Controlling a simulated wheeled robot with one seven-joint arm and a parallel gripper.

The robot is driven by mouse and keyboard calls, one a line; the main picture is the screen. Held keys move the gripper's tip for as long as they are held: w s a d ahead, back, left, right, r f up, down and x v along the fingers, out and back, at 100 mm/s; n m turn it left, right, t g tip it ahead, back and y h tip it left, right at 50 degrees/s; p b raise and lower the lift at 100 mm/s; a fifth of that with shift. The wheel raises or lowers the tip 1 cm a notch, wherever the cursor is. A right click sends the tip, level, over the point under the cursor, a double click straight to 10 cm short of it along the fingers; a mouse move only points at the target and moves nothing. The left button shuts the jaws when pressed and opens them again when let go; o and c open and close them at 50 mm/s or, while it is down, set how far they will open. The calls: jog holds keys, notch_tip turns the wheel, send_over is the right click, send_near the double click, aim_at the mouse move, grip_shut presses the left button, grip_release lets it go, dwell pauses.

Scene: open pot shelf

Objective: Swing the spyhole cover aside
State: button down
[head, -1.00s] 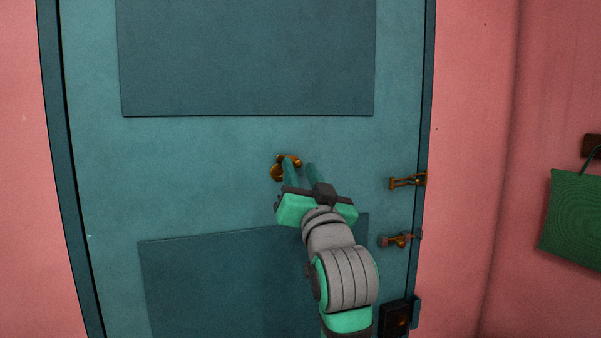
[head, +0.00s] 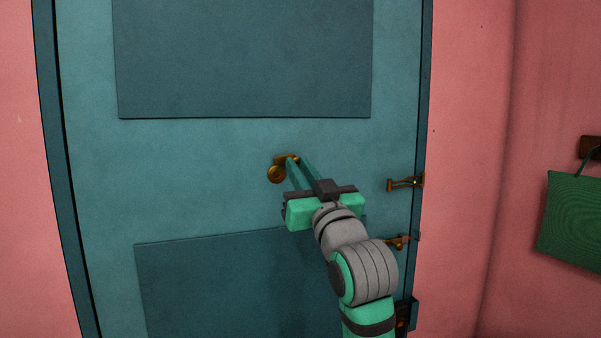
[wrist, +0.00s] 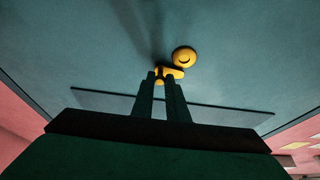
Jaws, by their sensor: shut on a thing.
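The brass spyhole (head: 277,174) is a round, ringed piece on the teal door. Its small brass cover (head: 284,158) sits just above and to the right of it in the head view. In the wrist view the round spyhole (wrist: 184,56) is uncovered on its face, and the cover (wrist: 173,72) is beside it, between the fingertips. My gripper (head: 293,162) is shut on the cover, its fingers close together. The fingertips (wrist: 161,76) hide part of the cover.
A brass latch (head: 405,184) is at the door's right edge, with another brass fitting (head: 398,242) below it, partly behind my arm. A green bag (head: 572,215) hangs on the pink wall at right. The door face around the spyhole is clear.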

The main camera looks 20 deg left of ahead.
jog(key=c, duration=1.7)
grip_release()
jog(key=shift+s, duration=0.1)
jog(key=shift+c, duration=0.2)
jog(key=v, duration=1.1)
